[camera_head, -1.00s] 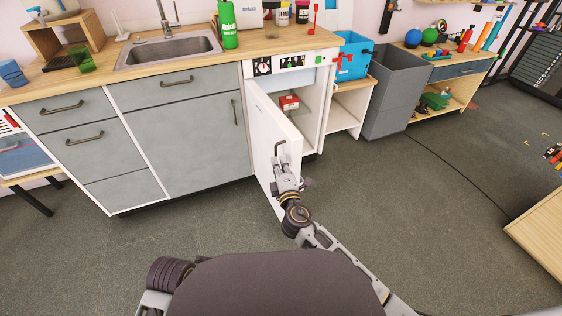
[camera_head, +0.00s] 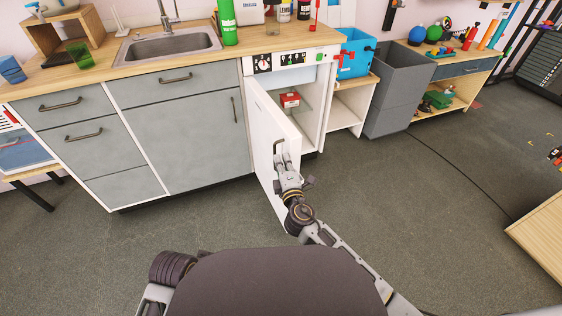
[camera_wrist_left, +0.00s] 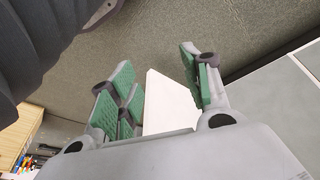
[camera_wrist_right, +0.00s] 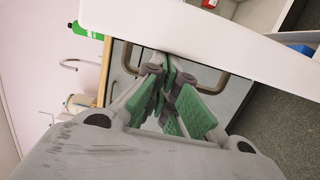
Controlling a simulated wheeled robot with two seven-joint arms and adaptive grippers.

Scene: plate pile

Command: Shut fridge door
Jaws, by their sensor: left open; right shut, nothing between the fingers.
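The white fridge door (camera_head: 263,130) stands open, swung out from the fridge under the worktop. The head view does not show the left gripper.
A red box (camera_head: 290,99) sits inside the fridge. Grey cabinets (camera_head: 180,125) stand left of the door. A grey bin (camera_head: 396,95) and a shelf unit (camera_head: 350,108) stand to the right. The floor (camera_head: 410,200) is mostly clear, with a wooden table (camera_head: 540,235) at right.

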